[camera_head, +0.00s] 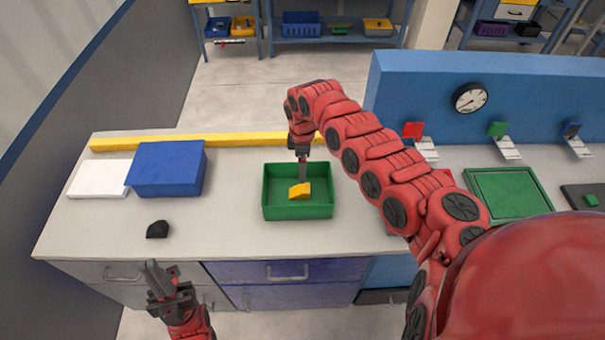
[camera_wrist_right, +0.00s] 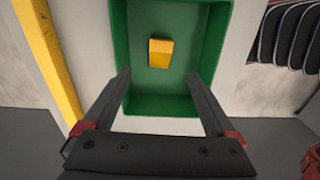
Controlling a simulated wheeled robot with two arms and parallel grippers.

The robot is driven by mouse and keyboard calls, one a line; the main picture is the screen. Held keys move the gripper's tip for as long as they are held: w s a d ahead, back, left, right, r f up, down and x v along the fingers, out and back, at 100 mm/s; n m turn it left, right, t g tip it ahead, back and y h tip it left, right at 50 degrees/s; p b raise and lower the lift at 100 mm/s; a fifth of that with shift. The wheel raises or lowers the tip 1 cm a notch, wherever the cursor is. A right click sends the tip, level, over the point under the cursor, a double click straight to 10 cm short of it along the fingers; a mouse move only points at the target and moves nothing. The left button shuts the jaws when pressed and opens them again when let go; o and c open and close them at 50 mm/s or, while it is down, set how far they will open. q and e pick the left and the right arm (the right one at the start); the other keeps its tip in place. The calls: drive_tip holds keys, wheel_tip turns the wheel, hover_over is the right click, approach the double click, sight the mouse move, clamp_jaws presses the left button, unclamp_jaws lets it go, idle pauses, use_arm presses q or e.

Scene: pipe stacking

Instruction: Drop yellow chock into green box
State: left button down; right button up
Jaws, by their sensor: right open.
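The yellow chock (camera_head: 299,191) lies inside the green box (camera_head: 297,212) on the worktable. In the right wrist view the chock (camera_wrist_right: 160,52) rests on the floor of the box (camera_wrist_right: 160,106), apart from the fingers. My right gripper (camera_head: 303,176) reaches down over the box with its fingers above the chock. In the wrist view its two fingers (camera_wrist_right: 163,78) are spread wide with nothing between them. My left gripper (camera_head: 162,280) is in front of the table's front edge at lower left, its fingers seeming apart and empty.
A blue box (camera_head: 166,168) and a white panel (camera_head: 98,178) lie at the left. A black block (camera_head: 157,229) sits near the front edge. A yellow bar (camera_head: 205,140) runs along the back. A green tray (camera_head: 507,193) and a gauge (camera_head: 469,97) are at the right.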

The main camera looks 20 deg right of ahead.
wheel_tip(320, 180, up, 13)
drive_tip(key=b, duration=0.3)
drive_tip(key=shift+b, duration=0.35)
drive_tip(key=shift+f, duration=0.1)
